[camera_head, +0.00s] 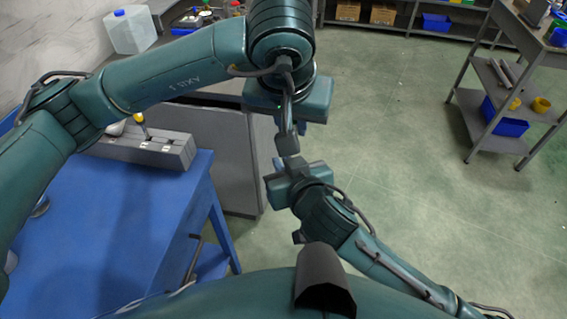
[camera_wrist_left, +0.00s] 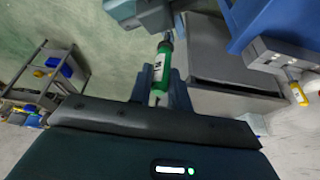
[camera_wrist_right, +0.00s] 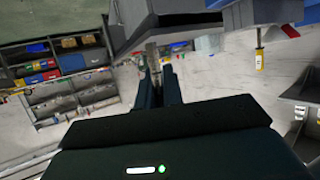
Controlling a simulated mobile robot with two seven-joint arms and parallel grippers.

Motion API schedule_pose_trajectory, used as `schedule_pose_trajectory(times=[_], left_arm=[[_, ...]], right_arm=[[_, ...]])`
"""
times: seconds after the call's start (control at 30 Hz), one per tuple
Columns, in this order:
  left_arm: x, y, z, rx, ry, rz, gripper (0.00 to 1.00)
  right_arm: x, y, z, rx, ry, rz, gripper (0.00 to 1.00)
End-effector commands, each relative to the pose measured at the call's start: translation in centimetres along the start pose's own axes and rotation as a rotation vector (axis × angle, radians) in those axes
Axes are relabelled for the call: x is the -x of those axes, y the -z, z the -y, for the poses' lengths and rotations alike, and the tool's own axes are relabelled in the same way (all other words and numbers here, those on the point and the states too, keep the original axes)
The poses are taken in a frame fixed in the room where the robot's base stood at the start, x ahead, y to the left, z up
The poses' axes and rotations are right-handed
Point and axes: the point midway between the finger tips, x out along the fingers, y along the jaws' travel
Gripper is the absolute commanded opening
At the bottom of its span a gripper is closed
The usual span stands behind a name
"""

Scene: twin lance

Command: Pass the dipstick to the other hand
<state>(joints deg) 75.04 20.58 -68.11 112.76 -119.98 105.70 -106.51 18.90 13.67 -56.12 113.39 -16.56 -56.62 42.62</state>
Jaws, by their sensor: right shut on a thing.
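A dipstick with a green handle and a white label (camera_wrist_left: 159,68) shows in the left wrist view. My right gripper (camera_head: 290,170) is shut on it; in the left wrist view that gripper (camera_wrist_left: 150,14) is at the handle's far end. My left gripper (camera_head: 288,143) meets it from above in the head view. In the left wrist view its fingers (camera_wrist_left: 160,92) stand open on both sides of the green handle. In the right wrist view a thin grey part (camera_wrist_right: 153,58) runs from between my right fingers (camera_wrist_right: 160,88) toward the left gripper. The head view hides most of the dipstick.
A grey block (camera_head: 150,148) with a yellow-handled stick (camera_head: 140,121) in it stands on the blue table (camera_head: 110,215) at left. A grey cabinet (camera_head: 222,150) is behind the grippers. A shelved cart (camera_head: 500,95) stands at right, with open floor between.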

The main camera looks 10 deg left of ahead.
Motion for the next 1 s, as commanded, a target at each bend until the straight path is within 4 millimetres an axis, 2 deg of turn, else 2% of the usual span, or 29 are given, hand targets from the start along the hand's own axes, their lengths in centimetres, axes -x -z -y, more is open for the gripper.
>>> schedule_pose_trajectory(times=[0.03,0.3,0.57,0.77,1.0], left_arm=[[0.1,0.1,-0.2,0.000,-0.007,-0.005,0.21],[0.1,0.0,-0.1,-0.001,-0.004,-0.002,0.42],[0.3,0.0,-0.1,-0.001,-0.003,-0.001,0.42],[3.0,0.1,-0.1,-0.002,-0.003,-0.007,0.42],[8.2,0.1,-0.1,-0.002,-0.003,-0.008,0.42]], right_arm=[[0.1,0.1,0.5,0.000,0.012,-0.003,0.00],[0.1,0.1,0.3,0.001,0.007,-0.002,0.00],[0.1,0.1,0.2,0.001,0.004,-0.002,0.00],[0.1,0.1,0.2,0.001,0.004,-0.001,0.00],[0.0,0.0,0.1,0.001,0.003,-0.001,0.00]])
